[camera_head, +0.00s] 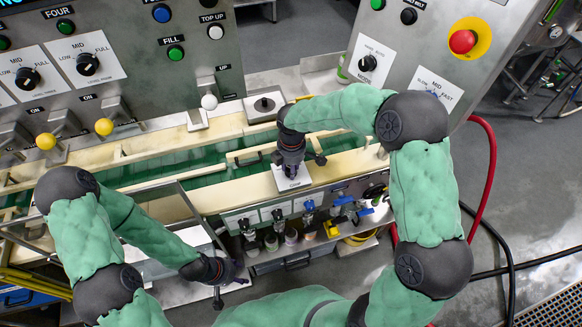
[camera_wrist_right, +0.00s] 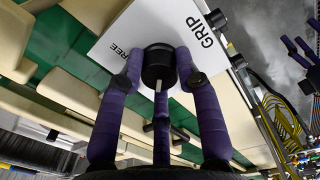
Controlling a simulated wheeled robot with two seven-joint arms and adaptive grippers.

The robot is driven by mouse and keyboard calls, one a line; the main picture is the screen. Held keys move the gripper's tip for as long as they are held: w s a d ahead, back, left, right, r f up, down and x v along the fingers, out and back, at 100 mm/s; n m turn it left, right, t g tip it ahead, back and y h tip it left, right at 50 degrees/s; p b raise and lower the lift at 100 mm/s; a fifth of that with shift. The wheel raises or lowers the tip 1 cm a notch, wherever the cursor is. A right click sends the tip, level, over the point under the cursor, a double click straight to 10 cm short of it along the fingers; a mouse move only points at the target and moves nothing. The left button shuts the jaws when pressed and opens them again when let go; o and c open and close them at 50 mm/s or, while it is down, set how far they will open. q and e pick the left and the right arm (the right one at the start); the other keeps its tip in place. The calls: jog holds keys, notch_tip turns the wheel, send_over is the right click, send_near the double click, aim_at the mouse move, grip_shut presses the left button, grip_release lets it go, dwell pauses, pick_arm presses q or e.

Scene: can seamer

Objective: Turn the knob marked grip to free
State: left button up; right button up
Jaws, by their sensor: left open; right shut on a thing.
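The grip knob (camera_wrist_right: 158,66) is a round black knob on a white plate (camera_wrist_right: 120,32) in the right wrist view. GRIP is printed on the plate above and to the right of the knob, and FREE to its left, partly covered by a finger. My right gripper (camera_wrist_right: 160,72) is shut on the knob, with a purple finger on each side. A pale line shows on the knob, but its setting is unclear. In the head view the plate (camera_head: 304,181) shows below my right gripper (camera_head: 291,172), which hides the knob. My left gripper (camera_head: 232,278) is open and empty at the lower middle.
A conveyor with a green belt (camera_head: 205,170) and cream rails runs behind the plate. Control panels with knobs and buttons stand at the back, with a red stop button (camera_head: 463,41) at right.

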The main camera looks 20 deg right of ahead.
jog(key=shift+m, duration=0.6)
jog(key=m+b, duration=0.1)
jog(key=m, duration=0.2)
jog(key=shift+f, duration=0.1)
jog(key=m+b, duration=0.1)
jog(key=m, duration=0.3)
jog(key=shift+m, duration=0.3)
jog(key=m+b, duration=0.1)
jog(key=m, duration=0.3)
jog(key=shift+s+m, duration=0.1)
jog(key=shift+m, duration=0.2)
jog(key=shift+m+g+b, duration=0.3)
jog(key=shift+m+b, duration=0.25)
jog(key=shift+m, duration=1.55)
jog(key=shift+h, duration=0.3)
jog(key=o, duration=1.1)
jog(key=shift+o, duration=0.2)
